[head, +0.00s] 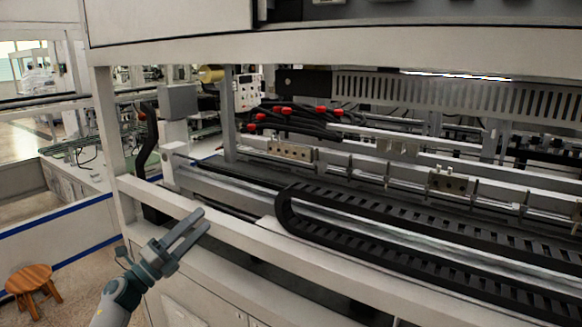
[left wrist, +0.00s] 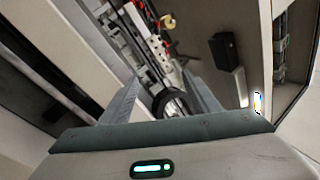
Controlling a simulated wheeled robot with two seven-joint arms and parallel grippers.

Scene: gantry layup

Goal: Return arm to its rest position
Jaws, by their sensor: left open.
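My left gripper (head: 191,232) is open and empty in the head view. It is in front of the machine's white front rail (head: 250,236), with its fingers pointing up and to the right across the rail in the picture. I cannot tell whether it touches the rail. In the left wrist view the two fingers of the left gripper (left wrist: 162,100) stand apart with nothing between them. Machine parts show beyond them. My right gripper is in neither view.
A black cable chain (head: 400,240) runs along the machine bed behind the rail. A white upright post (head: 108,140) stands left of the gripper. A wooden stool (head: 30,280) stands on the floor at the lower left. Red-tipped black cables (head: 290,115) lie farther back.

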